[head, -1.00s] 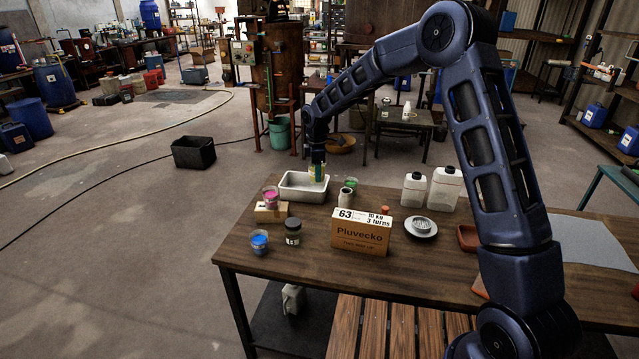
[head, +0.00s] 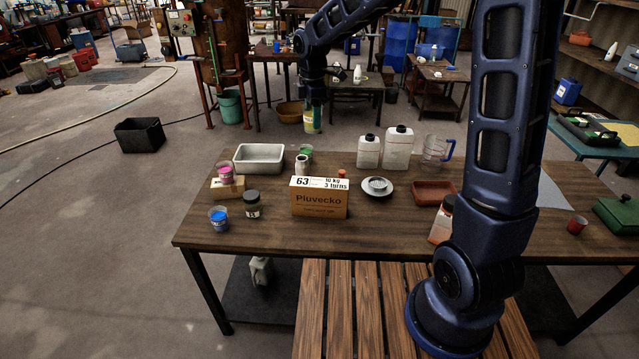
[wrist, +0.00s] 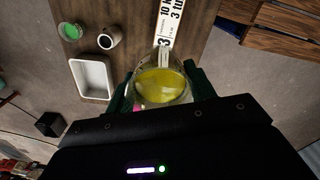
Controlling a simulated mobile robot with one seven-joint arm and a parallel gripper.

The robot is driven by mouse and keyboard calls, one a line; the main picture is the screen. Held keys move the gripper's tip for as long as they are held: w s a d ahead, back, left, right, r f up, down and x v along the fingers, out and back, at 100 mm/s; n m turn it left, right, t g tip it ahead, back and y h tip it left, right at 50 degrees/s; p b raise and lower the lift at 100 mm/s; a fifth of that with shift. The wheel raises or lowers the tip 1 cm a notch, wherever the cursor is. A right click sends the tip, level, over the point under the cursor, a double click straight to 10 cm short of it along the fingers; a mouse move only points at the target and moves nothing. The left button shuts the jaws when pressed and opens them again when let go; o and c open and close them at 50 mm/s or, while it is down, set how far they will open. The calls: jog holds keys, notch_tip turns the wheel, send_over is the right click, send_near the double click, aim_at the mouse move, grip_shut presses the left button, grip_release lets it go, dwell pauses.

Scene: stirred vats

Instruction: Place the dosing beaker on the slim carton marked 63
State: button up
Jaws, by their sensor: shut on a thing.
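My gripper (head: 313,106) is shut on a clear beaker with yellow contents (head: 312,124), which looks like the dosing beaker. The beaker is in the air, appearing beyond the back edge of the table in the head view. In the wrist view the beaker (wrist: 160,86) sits between the green fingers, seen from above. The slim carton marked 63 (head: 319,202) stands upright on the table, brown with a white top band and the word Pluvecko. Its narrow top (wrist: 172,22) shows beyond the beaker in the wrist view and bears nothing that I can see.
Around the carton on the wooden table (head: 390,232) are a white tray (head: 258,158), a grey-white jar (head: 301,164), a dark-lidded jar (head: 252,205), a blue cup (head: 218,218) and a grey round dish (head: 377,187). White bottles (head: 398,148) stand behind to the right.

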jog(key=shift+s+d+r, duration=0.3)
jog(key=shift+s+d, duration=0.1)
jog(key=shift+d, duration=0.15)
jog(key=shift+s+d+r, duration=0.25)
jog(key=shift+s+d, duration=0.15)
jog(key=shift+d, duration=0.1)
jog(key=shift+f, duration=0.3)
send_over(320, 182)
notch_tip(320, 182, down, 19)
jog(key=shift+s+f, duration=0.15)
jog(key=shift+f, duration=0.15)
jog(key=o, duration=1.1)
